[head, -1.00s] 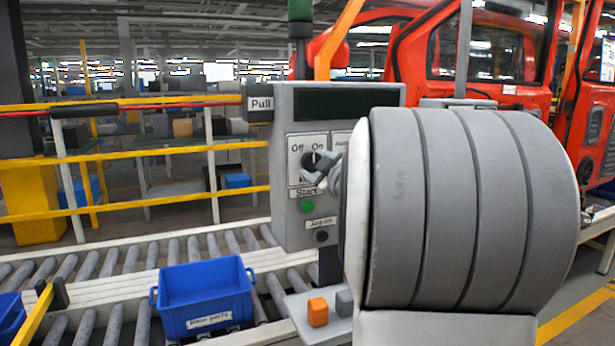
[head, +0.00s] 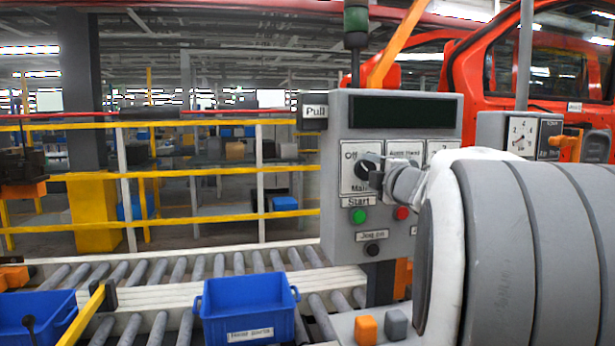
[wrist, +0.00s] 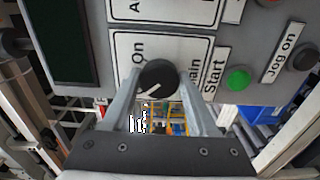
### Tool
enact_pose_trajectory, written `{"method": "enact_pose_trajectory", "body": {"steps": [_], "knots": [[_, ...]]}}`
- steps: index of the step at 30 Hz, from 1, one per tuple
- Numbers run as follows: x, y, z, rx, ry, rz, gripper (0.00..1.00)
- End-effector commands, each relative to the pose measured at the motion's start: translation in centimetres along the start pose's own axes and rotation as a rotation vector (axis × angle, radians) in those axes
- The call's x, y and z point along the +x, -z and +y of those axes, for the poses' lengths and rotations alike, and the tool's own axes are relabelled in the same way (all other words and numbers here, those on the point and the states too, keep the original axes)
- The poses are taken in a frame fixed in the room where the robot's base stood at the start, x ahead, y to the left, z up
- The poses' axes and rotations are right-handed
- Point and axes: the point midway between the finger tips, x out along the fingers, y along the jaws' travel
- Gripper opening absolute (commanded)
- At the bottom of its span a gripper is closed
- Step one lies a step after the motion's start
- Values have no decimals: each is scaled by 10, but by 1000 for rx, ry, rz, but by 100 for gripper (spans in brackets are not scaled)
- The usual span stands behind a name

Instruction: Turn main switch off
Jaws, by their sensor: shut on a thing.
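The main switch is a black round knob (head: 368,166) on the grey control panel (head: 335,215). An "Off" label shows at its upper left in the head view. In the wrist view the knob (wrist: 158,78) has a white line slanting to the picture's lower left, away from the "On" label (wrist: 138,50). My gripper (wrist: 160,92) is shut on the knob, one finger on each side. In the head view my gripper (head: 386,178) reaches the knob from the right; my wrist covers the panel's lower right part.
Below the knob are a green start button (head: 358,216), a red button (head: 401,213) and a black jog button (head: 372,249). A "Pull" box (head: 314,111) sits at the panel's left edge. A blue bin (head: 248,310) stands on the roller conveyor.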

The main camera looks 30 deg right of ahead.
Motion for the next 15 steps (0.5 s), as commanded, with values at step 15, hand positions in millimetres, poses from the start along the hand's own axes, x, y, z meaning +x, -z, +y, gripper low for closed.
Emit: {"method": "enact_pose_trajectory", "body": {"steps": [15], "knots": [[0, 0, 0, -44, 1, -1, 4]]}}
